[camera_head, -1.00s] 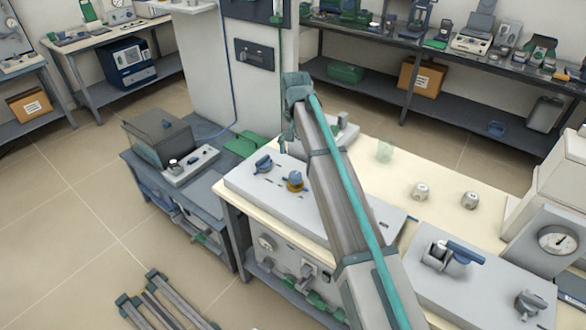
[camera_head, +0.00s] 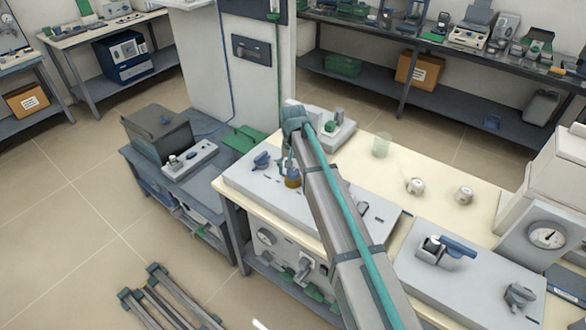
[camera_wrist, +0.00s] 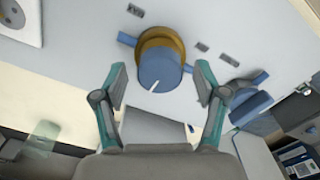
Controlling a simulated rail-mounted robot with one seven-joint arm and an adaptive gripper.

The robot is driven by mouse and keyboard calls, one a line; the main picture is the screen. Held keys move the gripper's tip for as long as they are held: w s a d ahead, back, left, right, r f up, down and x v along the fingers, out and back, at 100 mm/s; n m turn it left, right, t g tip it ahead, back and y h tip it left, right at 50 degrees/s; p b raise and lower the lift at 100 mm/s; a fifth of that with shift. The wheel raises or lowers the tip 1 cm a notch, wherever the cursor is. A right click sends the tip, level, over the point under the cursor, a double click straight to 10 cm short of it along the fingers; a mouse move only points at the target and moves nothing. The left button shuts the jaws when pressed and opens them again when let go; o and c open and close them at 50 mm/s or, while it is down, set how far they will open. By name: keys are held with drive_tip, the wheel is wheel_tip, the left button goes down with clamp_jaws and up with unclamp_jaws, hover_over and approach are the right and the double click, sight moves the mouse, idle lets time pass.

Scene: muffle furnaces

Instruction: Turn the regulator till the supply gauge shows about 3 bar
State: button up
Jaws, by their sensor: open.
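The regulator, a blue knob with a white mark line and a brass collar, shows in the wrist view (camera_wrist: 158,68) and partly behind my gripper in the head view (camera_head: 292,182). It stands on a pale panel (camera_wrist: 80,50). My gripper (camera_wrist: 160,82) is open, with one finger on each side of the knob; I cannot tell whether they touch it. In the head view my gripper (camera_head: 290,155) is at the panel.
A blue valve handle (camera_wrist: 250,100) sits close beside the right finger. A grey panel with a blue lever (camera_head: 452,247) lies to the right. Two small white pieces (camera_head: 415,186) and a clear cup (camera_head: 382,145) stand on the cream bench top.

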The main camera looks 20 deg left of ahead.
sight(293, 171)
drive_tip(key=c, duration=1.1)
drive_tip(key=shift+f, duration=0.1)
drive_tip(key=shift+c, duration=0.2)
drive_tip(key=shift+n, duration=0.3)
drive_tip(key=o, duration=1.1)
drive_tip(key=shift+o, duration=0.2)
wheel_tip(293, 171, up, 12)
